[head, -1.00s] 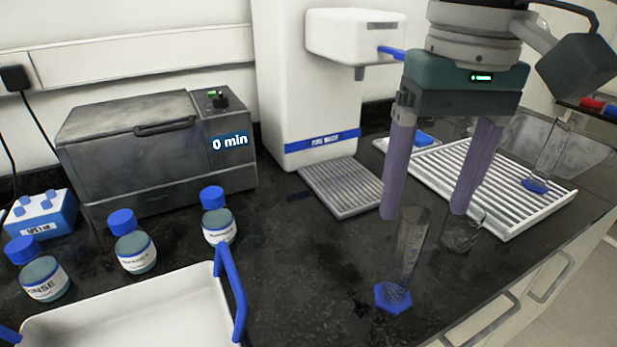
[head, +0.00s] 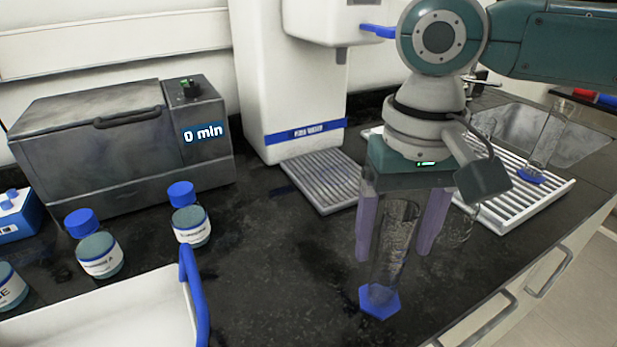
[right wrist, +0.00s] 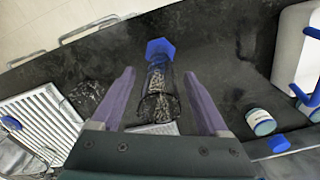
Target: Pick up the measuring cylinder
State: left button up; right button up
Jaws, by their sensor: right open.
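A clear measuring cylinder (head: 393,245) with a blue hexagonal foot (head: 379,302) stands upright on the dark bench. My right gripper (head: 395,256) is open, with its two purple fingers behind the cylinder in the head view, one towards each side. In the right wrist view the cylinder (right wrist: 158,90) lies between the two spread fingers (right wrist: 163,72), with its blue foot beyond the fingertips. I see no finger touching it. A second clear cylinder with a blue foot (head: 530,176) stands on the white drying rack (head: 508,215). My left gripper is not in view.
A clear glass beaker (head: 458,229) stands just right of my right gripper. A white tray with blue handles (head: 120,318) and several blue-capped bottles (head: 100,256) are at the left. A water purifier (head: 290,80) and a grey bath (head: 120,140) stand behind.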

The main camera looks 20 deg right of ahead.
grip_shut()
dwell(0.7)
